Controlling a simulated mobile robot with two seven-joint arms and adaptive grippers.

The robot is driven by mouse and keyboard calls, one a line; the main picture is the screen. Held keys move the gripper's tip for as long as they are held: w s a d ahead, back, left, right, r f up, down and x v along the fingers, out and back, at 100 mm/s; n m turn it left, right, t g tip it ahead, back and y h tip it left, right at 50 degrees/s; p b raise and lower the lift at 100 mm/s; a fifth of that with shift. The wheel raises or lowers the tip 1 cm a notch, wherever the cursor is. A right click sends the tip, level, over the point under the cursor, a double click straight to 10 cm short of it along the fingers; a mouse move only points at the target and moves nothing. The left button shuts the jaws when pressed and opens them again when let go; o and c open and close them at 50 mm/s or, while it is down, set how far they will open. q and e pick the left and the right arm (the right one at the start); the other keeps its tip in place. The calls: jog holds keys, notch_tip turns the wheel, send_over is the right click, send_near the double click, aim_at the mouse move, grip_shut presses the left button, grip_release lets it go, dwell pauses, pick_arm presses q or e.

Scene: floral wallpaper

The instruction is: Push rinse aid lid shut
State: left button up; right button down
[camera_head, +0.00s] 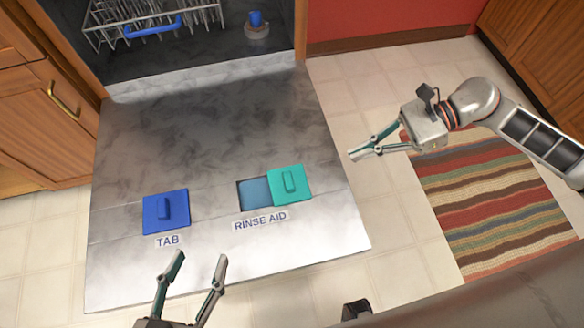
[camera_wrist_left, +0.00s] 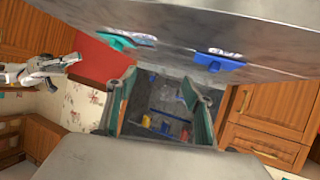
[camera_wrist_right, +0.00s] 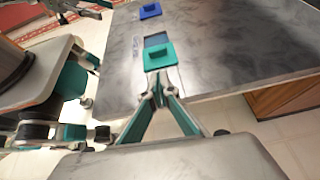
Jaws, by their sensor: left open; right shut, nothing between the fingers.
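The teal rinse aid lid (camera_head: 290,183) sits at the right of its opening on the dishwasher door (camera_head: 215,130). The blue-grey rinse aid recess (camera_head: 254,195) shows uncovered to the lid's left, above the RINSE AID label (camera_head: 260,220). My right gripper (camera_head: 352,155) is shut and empty, to the right of the lid and apart from it, beyond the door's right edge. In the right wrist view its fingertips (camera_wrist_right: 158,92) meet, with the teal lid (camera_wrist_right: 159,56) beyond them. My left gripper (camera_head: 199,256) is open and empty, over the door's near part, below the blue TAB lid.
The blue TAB lid (camera_head: 166,211) covers its compartment left of the rinse aid one. The dishwasher interior with a wire rack (camera_head: 150,25) lies at the back. A striped rug (camera_head: 500,200) is on the floor at right. The door between is bare.

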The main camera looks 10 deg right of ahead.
pick_arm(q)
jog(key=shift+s+d+f+n+b, duration=0.15)
jog(key=shift+d+f+n+b, duration=0.05)
jog(key=shift+d+n+b, duration=0.15)
jog(key=shift+s+d+f+n+b, duration=0.15)
jog(key=shift+d+n+b, duration=0.1)
jog(key=shift+d, duration=0.1)
pick_arm(e)
send_near(293, 181)
jog(key=shift+n, duration=0.3)
jog(key=f, duration=0.2)
jog(key=a+f, duration=0.1)
jog(key=f, duration=0.1)
jog(key=shift+w, duration=0.3)
pick_arm(q)
jog(key=shift+d+h, duration=0.2)
jog(key=shift+h, duration=0.1)
pick_arm(e)
jog(key=a, duration=0.3)
jog(key=shift+a, duration=0.2)
pick_arm(q)
jog(key=shift+d+r, duration=0.1)
pick_arm(e)
jog(key=shift+a, duration=0.55)
